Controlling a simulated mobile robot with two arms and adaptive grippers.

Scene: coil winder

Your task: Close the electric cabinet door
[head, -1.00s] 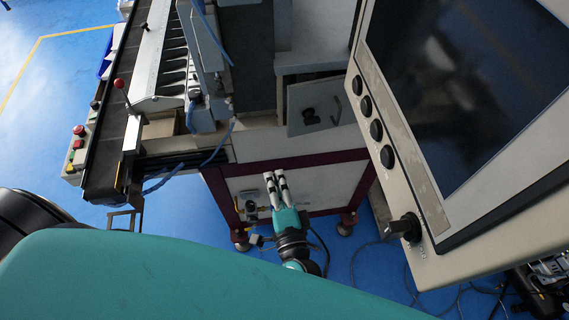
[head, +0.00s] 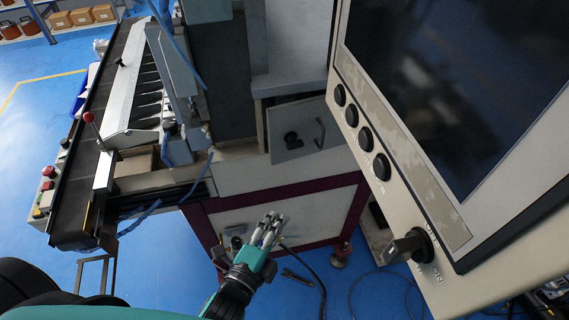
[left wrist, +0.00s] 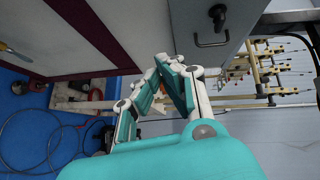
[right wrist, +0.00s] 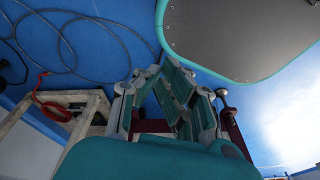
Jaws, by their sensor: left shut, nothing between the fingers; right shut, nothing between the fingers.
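The electric cabinet door appears to be the small grey panel (head: 282,148) with a black knob and a bar handle, in the middle of the head view on the machine's front. It looks set at an angle to the machine; how far it stands open I cannot tell. The panel (left wrist: 186,38) also shows at the top of the left wrist view, beyond the fingertips. My left gripper (head: 270,226) is shut and empty, below the door in the head view and apart from it. My right gripper (right wrist: 172,78) is shut and empty in the right wrist view; the door is not seen there.
A large control console (head: 425,190) with a dark screen and a rotary switch fills the right of the head view. A conveyor (head: 88,185) runs along the left. Cables lie on the blue floor. A pale stand (right wrist: 62,112) with a red-handled item is near my right gripper.

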